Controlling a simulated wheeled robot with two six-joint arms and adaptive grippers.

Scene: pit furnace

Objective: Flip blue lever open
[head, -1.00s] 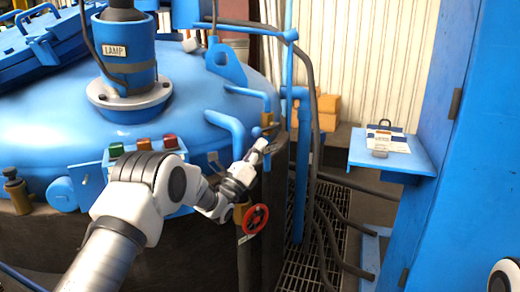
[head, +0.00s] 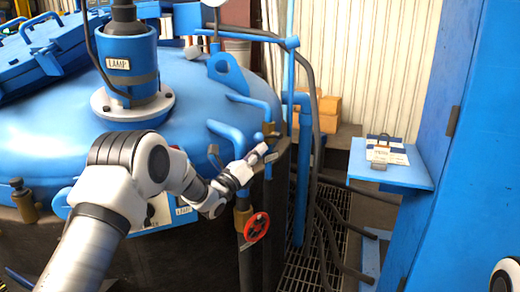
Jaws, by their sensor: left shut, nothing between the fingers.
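A brass valve (head: 269,129) sits at the end of a bent blue pipe (head: 250,103) on the right rim of the blue furnace lid (head: 195,100). A small blue piece, which looks like the valve's lever (head: 257,137), shows just left of and below the brass body; its exact angle is hard to tell. My left gripper (head: 268,154) is shut and empty, with its fingertips just below this valve. I cannot tell whether they touch the lever. My right gripper is out of view.
A red handwheel (head: 257,227) on a second brass valve is below my left gripper. A second bent blue pipe (head: 228,134) is close above my left wrist. Dark hoses (head: 315,150) run on the right. A blue shelf (head: 405,175) holds papers.

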